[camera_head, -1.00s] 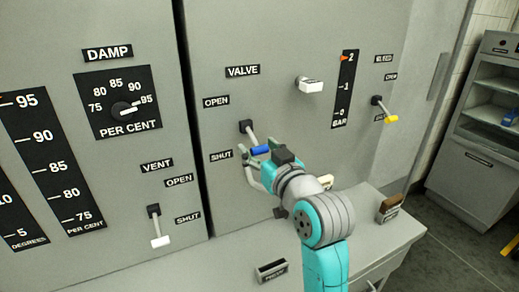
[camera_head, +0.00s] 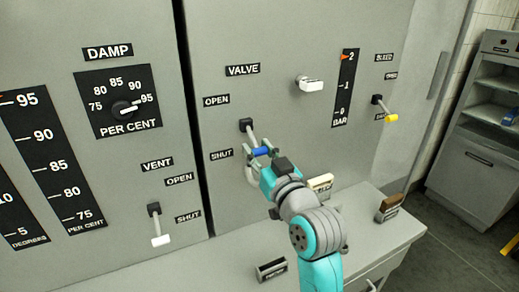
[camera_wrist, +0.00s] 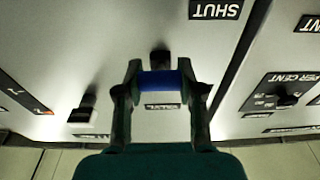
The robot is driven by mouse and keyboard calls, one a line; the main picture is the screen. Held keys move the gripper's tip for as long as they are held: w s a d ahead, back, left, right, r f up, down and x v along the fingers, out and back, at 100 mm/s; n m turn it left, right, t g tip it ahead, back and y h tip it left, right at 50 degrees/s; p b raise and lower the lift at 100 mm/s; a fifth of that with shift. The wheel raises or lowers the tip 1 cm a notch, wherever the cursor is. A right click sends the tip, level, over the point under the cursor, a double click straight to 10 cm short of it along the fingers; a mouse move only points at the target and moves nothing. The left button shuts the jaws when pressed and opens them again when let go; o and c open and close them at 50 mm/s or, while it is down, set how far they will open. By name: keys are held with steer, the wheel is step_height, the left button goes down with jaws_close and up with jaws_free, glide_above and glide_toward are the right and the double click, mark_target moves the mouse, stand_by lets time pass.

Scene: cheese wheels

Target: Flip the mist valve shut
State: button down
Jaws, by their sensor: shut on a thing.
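The mist valve is a lever with a blue handle (camera_head: 261,151) on the grey panel, below the VALVE label (camera_head: 243,70) and between the OPEN label (camera_head: 216,100) and the SHUT label (camera_head: 221,155). Its stem slants down and outward from a black pivot (camera_head: 246,125), so the handle sits at about the height of SHUT. My gripper (camera_head: 260,152) is shut on the blue handle. In the wrist view the blue handle (camera_wrist: 162,81) spans between the two fingers, with the SHUT label (camera_wrist: 215,10) upside down above it.
A white-handled vent lever (camera_head: 160,240) is at the lower left and a yellow-handled bleed lever (camera_head: 391,118) at the right. A white knob (camera_head: 311,86) juts out above my gripper.

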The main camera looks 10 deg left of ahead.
stand_by(0.4)
steer(key=c, duration=0.7)
jaws_free()
steer(key=shift+f, duration=0.1)
steer(key=v, duration=1.2)
steer(key=shift+f, duration=0.15)
